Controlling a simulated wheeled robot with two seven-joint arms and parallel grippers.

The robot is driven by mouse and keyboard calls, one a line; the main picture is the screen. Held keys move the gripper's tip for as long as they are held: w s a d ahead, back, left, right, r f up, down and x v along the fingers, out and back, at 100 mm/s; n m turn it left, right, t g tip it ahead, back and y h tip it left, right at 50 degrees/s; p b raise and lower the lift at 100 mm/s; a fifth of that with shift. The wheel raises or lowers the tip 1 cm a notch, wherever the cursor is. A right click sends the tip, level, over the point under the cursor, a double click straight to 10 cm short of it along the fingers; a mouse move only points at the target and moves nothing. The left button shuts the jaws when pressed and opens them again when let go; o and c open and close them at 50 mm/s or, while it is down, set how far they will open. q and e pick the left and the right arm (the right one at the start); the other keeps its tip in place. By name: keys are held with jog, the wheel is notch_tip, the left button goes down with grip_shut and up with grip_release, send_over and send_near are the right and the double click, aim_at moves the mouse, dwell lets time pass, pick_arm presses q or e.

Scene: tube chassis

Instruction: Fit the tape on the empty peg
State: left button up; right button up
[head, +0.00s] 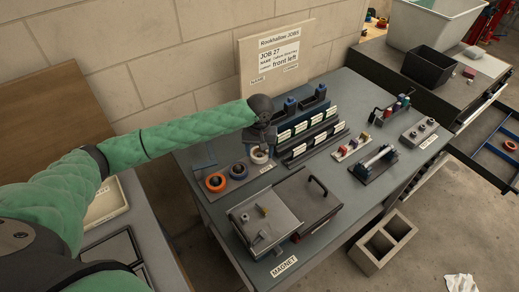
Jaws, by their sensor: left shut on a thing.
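My left arm comes in from the left, and its dark gripper (259,146) points down over the back left of the grey table. The gripper is shut on a small white tape roll (259,157). My right gripper is not in view.
Dark racks with labelled bins (305,135) stand just right of the gripper. A metal plate (264,222) with small parts and a dark panel with a handle (308,195) lie in front. A job sign (278,57) stands behind. Smaller fixtures (376,163) are further right.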

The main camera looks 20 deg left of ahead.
pick_arm(q)
jog(key=shift+f, duration=1.25)
jog(key=o, duration=1.1)
